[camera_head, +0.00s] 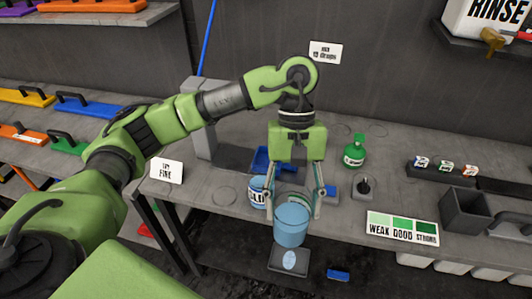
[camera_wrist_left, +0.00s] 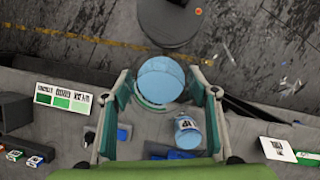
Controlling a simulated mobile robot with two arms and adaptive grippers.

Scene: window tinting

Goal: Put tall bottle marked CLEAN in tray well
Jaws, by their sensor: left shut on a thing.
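My left gripper (camera_head: 294,205) is shut on a light blue round container (camera_head: 291,228) and holds it in front of the counter edge, above the floor. In the left wrist view the container (camera_wrist_left: 162,80) sits between the two fingers. No CLEAN marking can be read on it. A blue bottle (camera_head: 257,190) with a partly hidden label stands on the counter behind and left of the gripper; it also shows in the left wrist view (camera_wrist_left: 188,133). A blue tray (camera_head: 262,159) lies farther back on the counter, partly hidden by the gripper. My right gripper is not in view.
A green bottle (camera_head: 354,152) stands right of the gripper. A small dark knobbed item (camera_head: 364,187), a WEAK/GOOD/STRONG card (camera_head: 402,227) and a dark open bin (camera_head: 466,212) lie farther right. A white sign (camera_head: 166,171) stands at left. A dark pad (camera_head: 289,260) is below the container.

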